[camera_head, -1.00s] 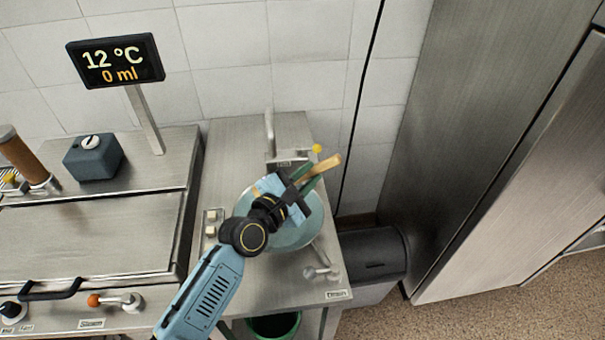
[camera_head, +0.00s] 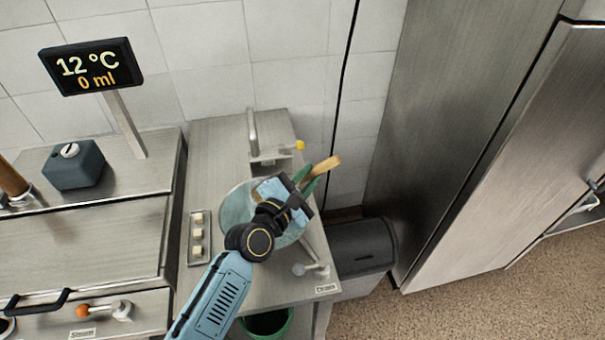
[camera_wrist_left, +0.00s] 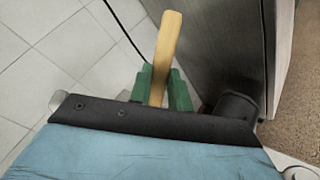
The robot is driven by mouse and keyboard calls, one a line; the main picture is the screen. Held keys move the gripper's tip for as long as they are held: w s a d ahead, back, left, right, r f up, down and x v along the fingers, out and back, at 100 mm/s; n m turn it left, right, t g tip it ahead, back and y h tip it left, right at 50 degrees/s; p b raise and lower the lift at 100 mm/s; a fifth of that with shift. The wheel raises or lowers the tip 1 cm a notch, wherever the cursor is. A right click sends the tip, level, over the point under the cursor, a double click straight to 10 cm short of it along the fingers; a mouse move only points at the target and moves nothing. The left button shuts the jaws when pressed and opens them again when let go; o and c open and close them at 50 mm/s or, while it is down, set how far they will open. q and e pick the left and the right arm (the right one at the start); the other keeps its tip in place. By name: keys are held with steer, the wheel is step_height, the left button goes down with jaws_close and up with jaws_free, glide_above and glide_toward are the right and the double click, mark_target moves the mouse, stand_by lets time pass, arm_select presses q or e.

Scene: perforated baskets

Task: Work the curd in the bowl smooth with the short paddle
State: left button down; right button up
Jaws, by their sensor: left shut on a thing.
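The bowl (camera_head: 235,208) is a pale blue-green round basin on the steel counter, partly hidden under my left arm. My left gripper (camera_head: 308,182) is over the bowl's right side, its green fingers shut on the wooden handle of the short paddle (camera_head: 326,166). In the left wrist view the paddle handle (camera_wrist_left: 168,48) stands up between the green fingers of my left gripper (camera_wrist_left: 166,90). The paddle's lower end and the curd are hidden behind the gripper and arm. My right gripper is not in view.
A small tray (camera_head: 198,252) with pale cubes lies left of the bowl. A tap (camera_head: 254,135) with a yellow knob stands behind it. A dark bin (camera_head: 362,248) stands right of the counter and a green bucket (camera_head: 270,322) below. A display (camera_head: 92,67) reads 12 °C, 0 ml.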

arm_select(q)
steer(key=shift+s+d, duration=0.2)
steer(key=shift+d, duration=0.25)
steer(key=shift+a, duration=0.1)
steer(key=shift+w+a+f+b, duration=0.15)
steer(key=shift+w+a+b, duration=0.15)
steer(key=shift+w+a, duration=0.45)
steer(key=shift+s, duration=0.2)
steer(key=shift+a+f, duration=0.1)
steer(key=shift+f, duration=0.25)
stand_by(0.4)
